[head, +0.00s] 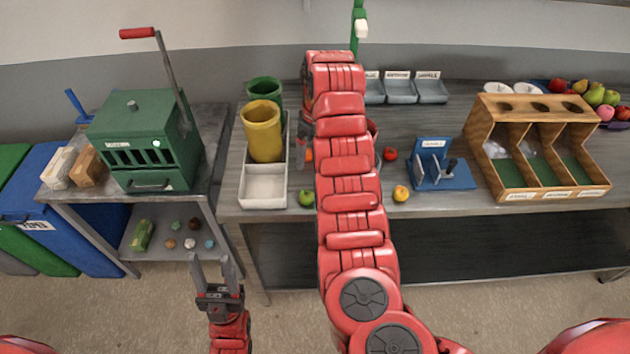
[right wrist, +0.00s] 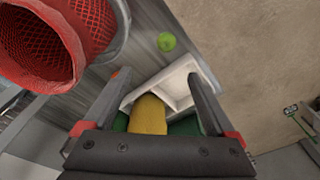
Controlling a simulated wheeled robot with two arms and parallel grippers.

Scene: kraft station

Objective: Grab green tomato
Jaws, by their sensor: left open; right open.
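The green tomato (head: 306,198) sits on the table near its front edge, just right of the white tray, in the head view. It also shows in the right wrist view (right wrist: 166,41), past the fingertips and apart from them. My right gripper (right wrist: 156,76) is open and empty, with the white tray and yellow bin between its fingers in that view. In the head view my right arm reaches over the table, and its gripper is mostly hidden behind it. My left gripper (head: 215,268) is open and empty, low in front of the tables.
The white tray (head: 264,188) and yellow bin (head: 263,130) stand left of the tomato. A red mesh basket (right wrist: 62,40) is close to my right gripper. A yellow fruit (head: 401,193), a red tomato (head: 390,154), a blue stand (head: 445,175) and a wooden rack (head: 482,150) are to the right.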

